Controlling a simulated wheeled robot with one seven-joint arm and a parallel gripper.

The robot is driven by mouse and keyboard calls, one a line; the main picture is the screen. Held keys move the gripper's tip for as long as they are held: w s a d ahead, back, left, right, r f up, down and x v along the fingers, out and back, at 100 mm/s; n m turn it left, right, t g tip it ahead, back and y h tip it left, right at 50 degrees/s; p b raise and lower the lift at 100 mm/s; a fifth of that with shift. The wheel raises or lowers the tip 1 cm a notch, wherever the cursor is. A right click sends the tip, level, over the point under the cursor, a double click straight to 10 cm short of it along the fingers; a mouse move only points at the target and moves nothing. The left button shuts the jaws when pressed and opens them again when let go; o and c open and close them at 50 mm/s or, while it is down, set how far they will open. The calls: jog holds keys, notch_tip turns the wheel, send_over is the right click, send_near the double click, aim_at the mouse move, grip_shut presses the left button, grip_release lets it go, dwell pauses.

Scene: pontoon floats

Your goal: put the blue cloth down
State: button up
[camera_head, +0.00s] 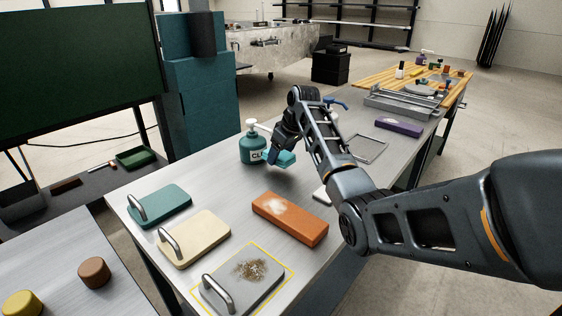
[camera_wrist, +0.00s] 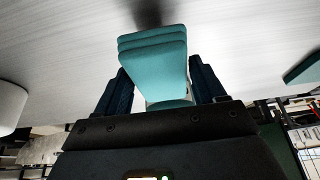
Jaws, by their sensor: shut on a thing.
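The blue cloth (camera_wrist: 153,54) is a folded teal-blue stack. In the wrist view it sits between the two fingers of my gripper (camera_wrist: 160,88), which is shut on it. In the head view the cloth (camera_head: 281,158) hangs at the end of my gripper (camera_head: 277,150), over the grey table (camera_head: 205,165), just right of a teal pump bottle (camera_head: 253,147). A dark shadow lies past the cloth's far end in the wrist view. I cannot tell whether the cloth touches the table.
An orange block (camera_head: 290,219) lies in front. Teal (camera_head: 160,206), cream (camera_head: 194,239) and grey (camera_head: 243,282) handled boards line the table's left side; the grey one bears brown debris inside a yellow outline. A purple block (camera_head: 398,127) lies farther back. Bare tabletop lies left of the bottle.

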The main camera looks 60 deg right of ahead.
jog(key=shift+f, duration=1.8)
jog(key=o, duration=0.9)
jog(key=shift+f, duration=0.1)
jog(key=shift+o, duration=0.2)
jog(key=v, duration=1.2)
